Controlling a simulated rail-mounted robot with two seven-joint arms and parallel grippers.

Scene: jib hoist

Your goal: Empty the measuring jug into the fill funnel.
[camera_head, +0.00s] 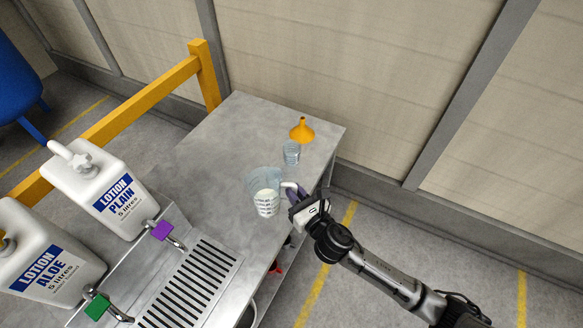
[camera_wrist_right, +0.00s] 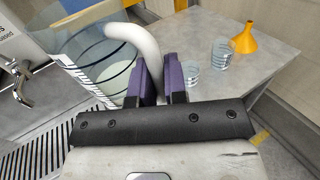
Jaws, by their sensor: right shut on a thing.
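The clear measuring jug (camera_head: 264,186) has dark markings, a pale handle and whitish contents low inside. It looks upright at the front right part of the metal table; I cannot tell whether its base touches. My right gripper (camera_head: 296,193) is shut on its handle, from the right side. In the right wrist view the jug (camera_wrist_right: 92,50) fills the upper left, its handle running down to the purple finger pads (camera_wrist_right: 162,82). An orange funnel (camera_head: 302,131) stands mouth down, spout up, near the table's back right corner; it also shows in the wrist view (camera_wrist_right: 244,40). My left gripper is not in view.
Clear cups (camera_head: 291,154) stand between jug and funnel; the wrist view shows a nearer cup (camera_wrist_right: 192,77) and a farther one (camera_wrist_right: 223,54). Left are lotion bottles PLAIN (camera_head: 112,200) and ALOE (camera_head: 50,262), taps and a slotted drain (camera_head: 195,285). The table's back left is clear.

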